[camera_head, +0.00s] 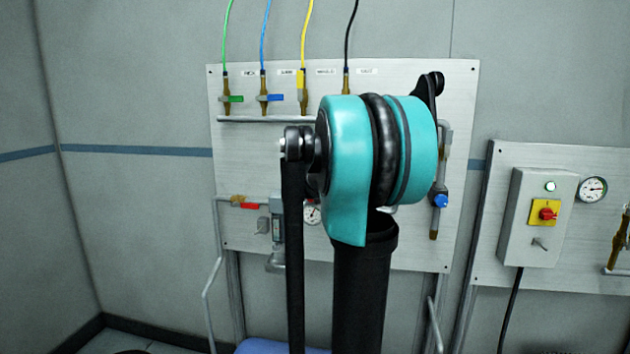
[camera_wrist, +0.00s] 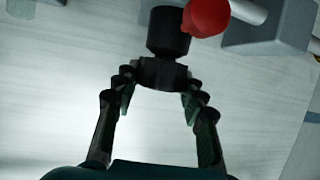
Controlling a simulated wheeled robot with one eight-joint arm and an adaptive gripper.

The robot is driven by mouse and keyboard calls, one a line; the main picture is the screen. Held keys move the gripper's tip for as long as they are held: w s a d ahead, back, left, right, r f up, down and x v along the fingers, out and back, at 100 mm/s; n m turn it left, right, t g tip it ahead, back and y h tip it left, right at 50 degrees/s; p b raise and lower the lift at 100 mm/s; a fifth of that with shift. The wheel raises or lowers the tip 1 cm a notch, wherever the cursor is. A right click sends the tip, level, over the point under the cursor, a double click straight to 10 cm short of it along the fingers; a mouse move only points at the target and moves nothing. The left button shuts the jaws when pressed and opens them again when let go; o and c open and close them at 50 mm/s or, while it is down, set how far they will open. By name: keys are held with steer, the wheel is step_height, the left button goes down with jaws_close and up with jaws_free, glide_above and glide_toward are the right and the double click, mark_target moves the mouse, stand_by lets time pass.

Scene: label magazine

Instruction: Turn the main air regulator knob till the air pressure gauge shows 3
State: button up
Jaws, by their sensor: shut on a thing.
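In the wrist view, my gripper (camera_wrist: 158,78) is closed around the dark lower end of a black, round knob (camera_wrist: 168,38), which stands out from a pale panel. My own arm hides the gripper and this knob in the head view. A small white round gauge (camera_head: 313,214) on the left panel is partly covered by my arm; its reading is too small to tell. Another round gauge (camera_head: 592,189) with a dark needle is on the right panel. I cannot tell from labels which is the air pressure gauge.
A red round part (camera_wrist: 207,17) and a grey box (camera_wrist: 265,25) sit close to the knob. The left panel (camera_head: 240,170) carries coloured hoses, brass valves and a blue knob (camera_head: 440,201). A control box (camera_head: 535,215) with a red and yellow switch is on the right.

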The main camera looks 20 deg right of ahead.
steer(key=shift+d+n+t+y, duration=0.15)
steer(key=shift+n+t+y, duration=0.45)
steer(key=shift+n+y, duration=2.3)
steer(key=shift+n+g+y, duration=0.5)
steer(key=shift+n+y, duration=1)
steer(key=shift+y, duration=0.7)
steer(key=shift+s+f, duration=0.1)
steer(key=o, duration=1.2)
steer(key=v, duration=1.2)
steer(key=shift+d, duration=0.1)
